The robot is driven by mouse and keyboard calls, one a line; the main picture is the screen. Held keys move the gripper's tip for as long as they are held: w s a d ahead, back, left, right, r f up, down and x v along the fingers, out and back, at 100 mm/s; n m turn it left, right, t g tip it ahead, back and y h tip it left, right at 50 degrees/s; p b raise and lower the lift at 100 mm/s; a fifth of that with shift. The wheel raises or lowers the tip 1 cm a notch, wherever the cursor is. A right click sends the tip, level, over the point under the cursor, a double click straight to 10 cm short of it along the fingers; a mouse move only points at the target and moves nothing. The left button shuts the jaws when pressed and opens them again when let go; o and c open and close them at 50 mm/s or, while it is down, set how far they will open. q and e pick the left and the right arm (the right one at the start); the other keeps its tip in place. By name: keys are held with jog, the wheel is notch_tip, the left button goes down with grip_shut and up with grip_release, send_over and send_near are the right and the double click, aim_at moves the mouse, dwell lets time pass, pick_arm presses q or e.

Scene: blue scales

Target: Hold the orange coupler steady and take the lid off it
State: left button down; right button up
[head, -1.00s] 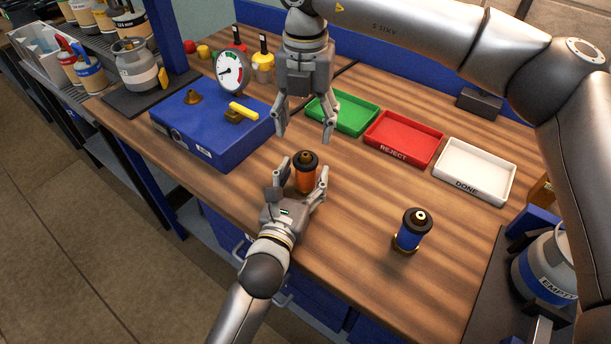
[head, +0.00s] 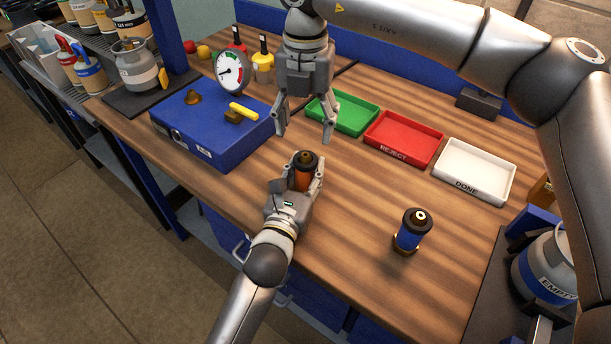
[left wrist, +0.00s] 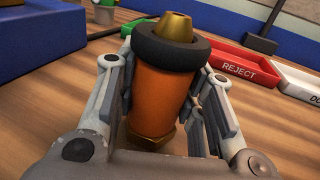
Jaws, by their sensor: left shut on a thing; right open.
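The orange coupler (head: 303,179) stands upright on the wooden bench with its black lid (head: 305,160) on top. In the left wrist view, the coupler (left wrist: 162,100) has a brass base, and a brass tip rises through the black ring-shaped lid (left wrist: 172,48). My left gripper (head: 306,182) is shut on the coupler's orange body, with one finger on each side. My right gripper (head: 304,136) hangs open and empty above and just behind the coupler, fingers pointing down, apart from the lid.
A blue coupler (head: 411,236) with a black top stands to the right. Green (head: 371,123), red (head: 436,155) and white (head: 506,190) trays line the back. A blue box (head: 180,146) with a gauge (head: 231,72) stands left. Bench between couplers and trays is clear.

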aim_at(309, 156)
jog(key=shift+o, duration=0.5)
jog(key=n, duration=0.2)
jog(key=s+n+y, duration=0.1)
jog(key=shift+d, duration=0.25)
jog(key=s+d+r+n+t+y, duration=0.2)
jog(key=d+r+n+t+y, duration=0.15)
jog(key=n, duration=0.65)
jog(key=shift+g+h, duration=0.35)
jog(key=x, duration=1.1)
jog(key=shift+s+d+f, duration=0.1)
jog(key=shift+d+f, duration=0.1)
jog(key=shift+f, duration=0.35)
jog(key=c, duration=1.2)
jog(key=shift+r, duration=0.25)
